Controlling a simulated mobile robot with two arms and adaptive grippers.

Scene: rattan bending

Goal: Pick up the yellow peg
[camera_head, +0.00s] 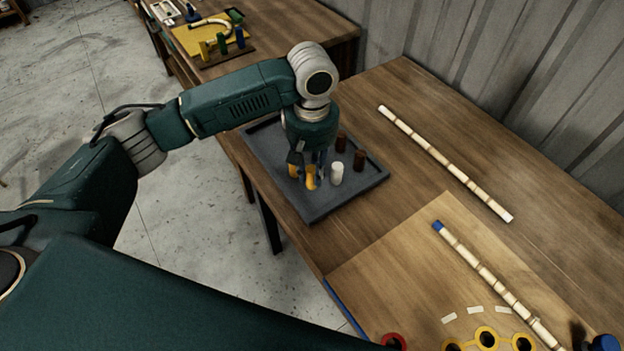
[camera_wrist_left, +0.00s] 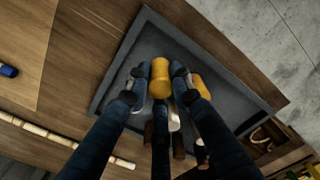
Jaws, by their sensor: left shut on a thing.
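A yellow peg (camera_head: 310,179) stands in a dark grey tray (camera_head: 320,212) on the wooden table. My left gripper (camera_head: 307,170) reaches straight down into the tray from above. In the left wrist view the yellow peg (camera_wrist_left: 160,75) sits between the fingertips of my left gripper (camera_wrist_left: 160,82), which is shut on it. A second yellow peg (camera_head: 293,170) stands just beside it; in the wrist view this peg (camera_wrist_left: 201,86) is partly behind a finger. I cannot tell whether the held peg is clear of the tray floor. My right gripper is out of view.
Two jointed rattan poles (camera_head: 440,160) lie on the table to the right. A board with yellow rings (camera_head: 487,338) is at the bottom right. The table between tray and poles is clear.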

